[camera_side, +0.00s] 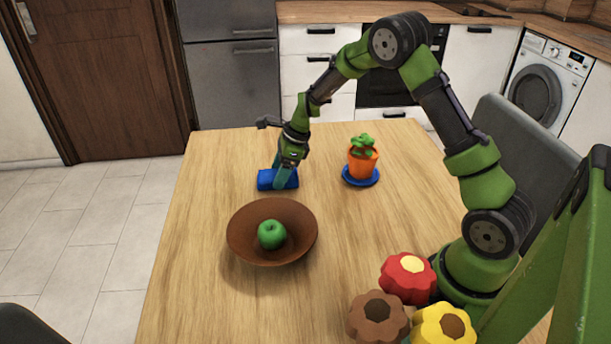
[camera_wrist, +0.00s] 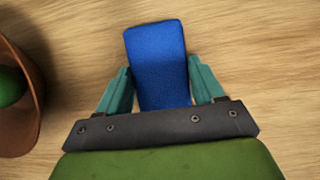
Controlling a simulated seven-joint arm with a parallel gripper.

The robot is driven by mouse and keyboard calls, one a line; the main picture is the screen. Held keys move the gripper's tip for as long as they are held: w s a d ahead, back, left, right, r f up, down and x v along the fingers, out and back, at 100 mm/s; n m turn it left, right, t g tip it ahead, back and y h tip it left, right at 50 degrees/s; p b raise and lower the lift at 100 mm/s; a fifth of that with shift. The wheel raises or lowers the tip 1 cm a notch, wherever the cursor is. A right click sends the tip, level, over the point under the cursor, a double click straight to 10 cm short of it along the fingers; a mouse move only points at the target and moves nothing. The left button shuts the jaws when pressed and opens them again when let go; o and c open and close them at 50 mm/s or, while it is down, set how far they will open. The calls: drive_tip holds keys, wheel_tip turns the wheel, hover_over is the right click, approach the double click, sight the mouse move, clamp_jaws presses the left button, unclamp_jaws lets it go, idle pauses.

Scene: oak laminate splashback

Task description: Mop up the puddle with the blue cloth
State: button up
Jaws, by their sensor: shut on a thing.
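The blue cloth (camera_side: 266,180) is a thick folded block near the far left of the wooden table. It also shows in the wrist view (camera_wrist: 157,60), where it sticks out between the teal fingers. My gripper (camera_side: 281,180) points down at the cloth and is shut on it; the fingers (camera_wrist: 162,92) lie on either side of it. The cloth is at or close to the table top; I cannot tell if it touches. I see no puddle in either view.
A brown bowl (camera_side: 243,235) with a green apple (camera_side: 271,234) stands just in front of the cloth. An orange plant pot (camera_side: 362,163) on a blue saucer (camera_side: 348,180) stands to the right. Red (camera_side: 407,279), brown (camera_side: 377,319) and yellow (camera_side: 443,326) flower-shaped things are at the front right.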

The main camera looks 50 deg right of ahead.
drive_tip(key=s+a, duration=0.1)
drive_tip(key=s, duration=0.1)
drive_tip(key=s+a, duration=0.1)
drive_tip(key=shift+s+a, duration=0.3)
drive_tip(key=shift+s, duration=0.05)
drive_tip(key=w+d, duration=0.1)
drive_tip(key=d, duration=0.1)
drive_tip(key=w+d, duration=0.3)
drive_tip(key=d, duration=0.1)
drive_tip(key=shift+w+d, duration=0.25)
drive_tip(key=shift+d, duration=0.1)
wheel_tip(320, 180, up, 8)
idle(0.7)
